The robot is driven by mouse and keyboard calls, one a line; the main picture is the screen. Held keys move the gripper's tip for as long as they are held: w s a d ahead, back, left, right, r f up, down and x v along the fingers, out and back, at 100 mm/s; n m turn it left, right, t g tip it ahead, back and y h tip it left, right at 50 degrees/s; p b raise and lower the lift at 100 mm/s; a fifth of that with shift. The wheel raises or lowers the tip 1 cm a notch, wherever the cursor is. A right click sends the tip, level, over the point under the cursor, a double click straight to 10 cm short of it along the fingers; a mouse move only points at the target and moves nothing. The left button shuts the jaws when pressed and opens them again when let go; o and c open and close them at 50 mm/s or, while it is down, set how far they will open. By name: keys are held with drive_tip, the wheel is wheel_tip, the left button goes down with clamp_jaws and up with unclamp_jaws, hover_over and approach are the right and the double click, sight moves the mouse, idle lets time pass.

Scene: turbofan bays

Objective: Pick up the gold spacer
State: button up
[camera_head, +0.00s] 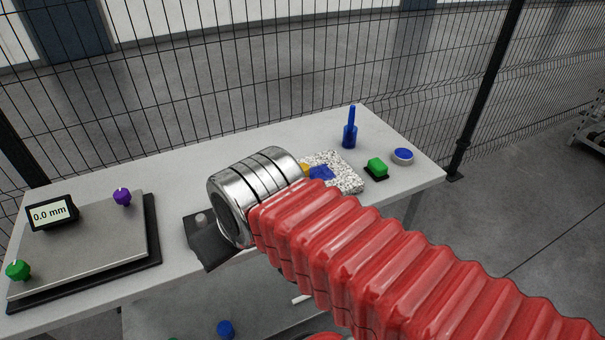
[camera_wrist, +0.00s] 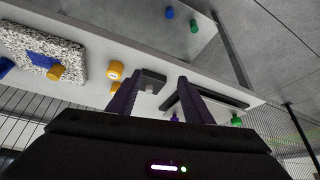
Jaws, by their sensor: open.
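In the wrist view, a gold cylinder with a pale marked face (camera_wrist: 116,70) stands on the pale table, left of my gripper's fingers. A second gold piece (camera_wrist: 115,88) shows just beside it, partly hidden by the left finger. Another gold cylinder (camera_wrist: 55,72) is on the speckled block (camera_wrist: 70,48). I cannot tell for sure which one is the gold spacer. In the head view, only a bit of gold (camera_head: 305,169) shows at the speckled block, beside my wrist. My gripper (camera_wrist: 160,76) is open, with nothing between its dark fingers. My arm hides its fingertips in the head view.
A blue piece (camera_head: 321,173) lies on the speckled block. A blue-handled tool (camera_head: 350,134), a green button (camera_head: 376,167) and a blue-topped disc (camera_head: 402,156) stand right. A plate (camera_head: 90,243) with a display (camera_head: 52,213) lies left. A mesh fence (camera_head: 250,90) runs behind.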

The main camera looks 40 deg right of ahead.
drive_tip(key=shift+o, duration=0.5)
drive_tip(key=m+g+h, duration=0.2)
drive_tip(key=m, duration=0.4)
approach(304, 169)
drive_tip(key=v, duration=0.3)
drive_tip(key=shift+a+f, duration=0.1)
drive_tip(key=shift+x, duration=4.25)
